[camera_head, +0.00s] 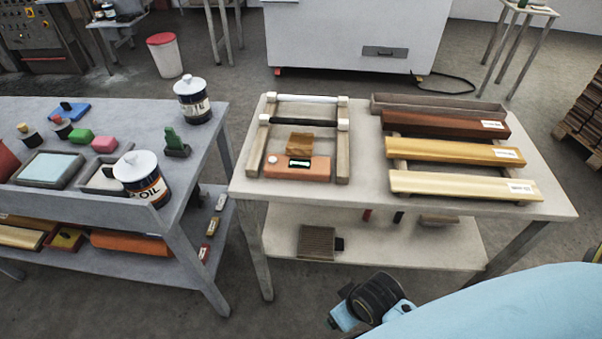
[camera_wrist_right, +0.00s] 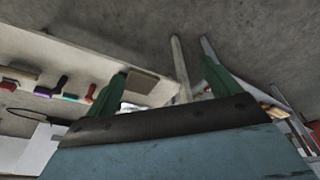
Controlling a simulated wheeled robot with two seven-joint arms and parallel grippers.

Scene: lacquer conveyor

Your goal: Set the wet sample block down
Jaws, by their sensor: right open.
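A small wooden block (camera_head: 299,142), brown and golden with a darker top, sits at the back of an orange device (camera_head: 296,168) with a lit green display and a white knob. It is between two wooden rails on the light table; I take it for the sample block, but no wetness shows. My right gripper (camera_wrist_right: 163,88) shows two green fingers spread apart in the right wrist view, with nothing visible held between them. In the head view my right arm is low, in front of the table; its fingers cannot be made out. My left gripper is not in view.
Three wooden boards with white labels, one of them pale (camera_head: 465,186), lie on the right of the light table (camera_head: 365,172). A grey bench (camera_head: 205,150) on the left carries oil tins (camera_head: 143,180) and trays. A brown ribbed block (camera_head: 317,242) lies on the lower shelf.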

